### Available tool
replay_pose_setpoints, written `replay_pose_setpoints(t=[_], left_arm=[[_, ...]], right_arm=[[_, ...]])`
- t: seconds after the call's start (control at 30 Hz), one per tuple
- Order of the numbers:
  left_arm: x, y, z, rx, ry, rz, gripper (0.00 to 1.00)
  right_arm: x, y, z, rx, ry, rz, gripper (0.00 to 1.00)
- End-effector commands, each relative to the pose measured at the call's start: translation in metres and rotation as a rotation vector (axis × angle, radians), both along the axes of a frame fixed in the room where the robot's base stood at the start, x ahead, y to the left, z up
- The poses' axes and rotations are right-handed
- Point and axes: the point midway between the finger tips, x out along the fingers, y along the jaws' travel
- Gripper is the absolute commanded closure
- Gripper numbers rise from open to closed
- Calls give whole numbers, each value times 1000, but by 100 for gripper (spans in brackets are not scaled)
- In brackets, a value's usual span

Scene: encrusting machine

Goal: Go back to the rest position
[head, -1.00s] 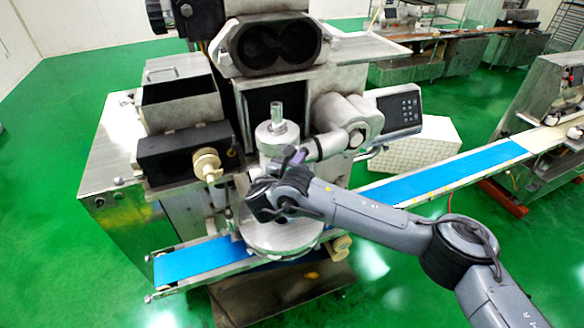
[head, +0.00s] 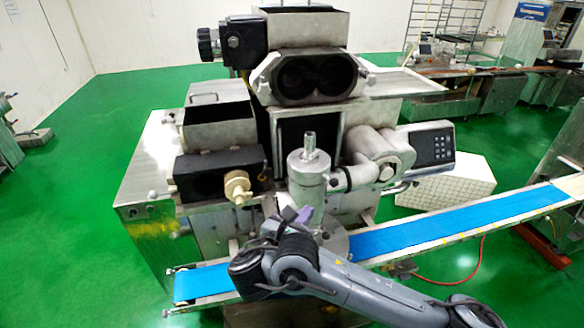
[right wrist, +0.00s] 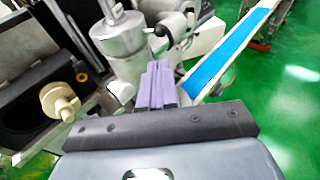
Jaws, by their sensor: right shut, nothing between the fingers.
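My right arm reaches in from the lower right in the head view. Its gripper (head: 300,215) is in front of the machine's lower middle, partly hidden behind my own wrist. In the right wrist view the purple fingers of the right gripper (right wrist: 157,85) are together with nothing between them. They point toward the encrusting machine (head: 330,200) and its upright metal cylinder (head: 307,180), which also shows in the right wrist view (right wrist: 120,35). Whether the fingers touch the machine cannot be told. My left gripper is not in view.
A blue conveyor belt (head: 460,224) runs from the machine to the upper right, and its other end (head: 205,282) shows at lower left. A cream knob (head: 237,187) and a control panel (head: 432,147) stick out from the machine. Green floor (head: 90,200) is clear at left.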

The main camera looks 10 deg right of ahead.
Motion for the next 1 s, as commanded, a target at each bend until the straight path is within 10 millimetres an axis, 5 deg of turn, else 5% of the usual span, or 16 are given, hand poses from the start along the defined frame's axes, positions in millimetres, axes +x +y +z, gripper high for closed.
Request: replay_pose_setpoints(t=[0.17,0.37,0.5,0.7,1.0], left_arm=[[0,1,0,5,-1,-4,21],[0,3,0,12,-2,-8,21],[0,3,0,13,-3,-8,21],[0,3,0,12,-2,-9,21],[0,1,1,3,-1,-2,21]], right_arm=[[-9,1,-29,-1,51,1,100],[-45,2,-128,24,230,-5,100],[-100,6,-210,116,409,-19,100],[-192,12,-293,352,623,-94,100],[-322,-1,-352,856,748,-455,100]])
